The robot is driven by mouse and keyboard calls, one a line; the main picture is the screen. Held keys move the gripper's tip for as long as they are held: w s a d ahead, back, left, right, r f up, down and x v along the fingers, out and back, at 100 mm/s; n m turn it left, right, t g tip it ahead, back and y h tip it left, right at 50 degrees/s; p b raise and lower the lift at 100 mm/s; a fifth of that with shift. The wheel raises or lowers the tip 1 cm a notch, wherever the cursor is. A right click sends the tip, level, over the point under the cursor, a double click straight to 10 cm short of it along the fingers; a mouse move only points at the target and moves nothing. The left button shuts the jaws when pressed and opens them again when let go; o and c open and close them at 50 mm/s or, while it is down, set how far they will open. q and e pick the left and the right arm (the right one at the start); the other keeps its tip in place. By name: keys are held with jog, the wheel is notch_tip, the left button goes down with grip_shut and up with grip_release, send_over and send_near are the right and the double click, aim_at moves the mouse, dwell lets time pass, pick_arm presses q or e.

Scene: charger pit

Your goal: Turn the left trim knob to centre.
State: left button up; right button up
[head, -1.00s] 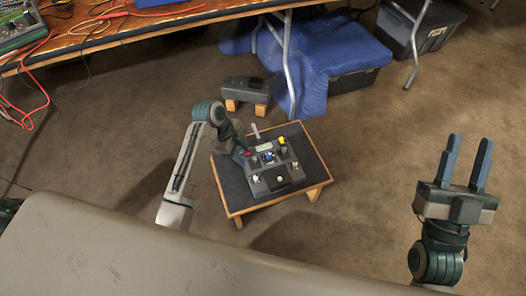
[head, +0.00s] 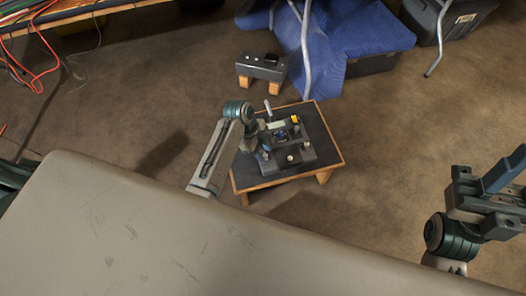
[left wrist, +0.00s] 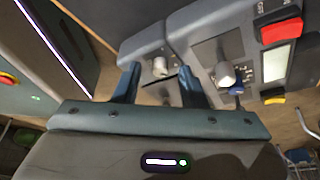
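The control box (head: 299,160) sits on a low table with a black top. Its left trim knob, a pale knob, shows in the left wrist view (left wrist: 160,67) on the box's left block. My left gripper (head: 263,158) is over the left front of the box and hides that knob in the head view. In the left wrist view its blue fingers (left wrist: 158,86) are apart, with the knob in the gap between them; contact cannot be told. Another pale knob (left wrist: 225,74) is to the right. My right gripper (head: 506,180) is open and empty, partly cut off at the right edge.
The box also carries a red button (left wrist: 281,31), a yellow button (left wrist: 272,97) and a light display panel (left wrist: 277,62). The low table's (head: 333,158) right side is clear. A grey unit (head: 262,67) on wooden blocks and a blue cloth (head: 352,35) are behind.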

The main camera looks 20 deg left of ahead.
pick_arm(q)
jog(key=shift+d+f, duration=0.1)
jog(key=shift+c, duration=0.5)
grip_shut()
jog(key=shift+p, duration=0.3)
